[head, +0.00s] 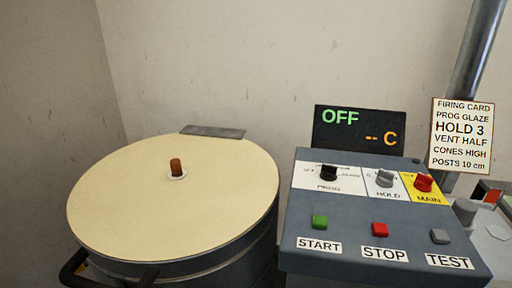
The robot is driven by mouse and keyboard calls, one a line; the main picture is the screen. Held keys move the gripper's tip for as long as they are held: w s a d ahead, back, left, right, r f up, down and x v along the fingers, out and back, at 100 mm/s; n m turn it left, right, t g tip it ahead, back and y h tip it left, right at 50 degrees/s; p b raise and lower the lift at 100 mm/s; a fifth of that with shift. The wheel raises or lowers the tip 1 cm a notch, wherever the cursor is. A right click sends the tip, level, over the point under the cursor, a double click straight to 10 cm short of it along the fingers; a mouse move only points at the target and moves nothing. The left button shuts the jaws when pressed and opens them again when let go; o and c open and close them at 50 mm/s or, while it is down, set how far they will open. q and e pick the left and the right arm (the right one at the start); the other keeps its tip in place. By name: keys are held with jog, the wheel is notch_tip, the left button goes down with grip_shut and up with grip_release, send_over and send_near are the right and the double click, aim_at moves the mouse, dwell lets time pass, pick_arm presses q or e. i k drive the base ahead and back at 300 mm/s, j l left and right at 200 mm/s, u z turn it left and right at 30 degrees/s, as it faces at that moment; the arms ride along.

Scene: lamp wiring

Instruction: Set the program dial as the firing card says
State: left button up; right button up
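The firing card (462,137) hangs at the right and reads PROG GLAZE, HOLD 3, VENT HALF, CONES HIGH, POSTS 10 cm. The program dial (328,172) is a black knob above the label PROG on the grey control panel (350,232). The small position words around it are too small to read, and I cannot tell which one it points at. The display (359,129) behind the panel shows OFF in green and -- C in orange. Neither of my grippers is in view.
Beside the dial are a grey HOLD knob (384,178) and a red MAIN knob (424,183). Below are START (320,222), STOP (380,230) and TEST (440,237) buttons. A round kiln with a cream lid (130,200) stands at left. A grey post (478,50) rises behind the card.

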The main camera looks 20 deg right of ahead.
aim_at(328, 173)
jog(key=z, duration=1.3)
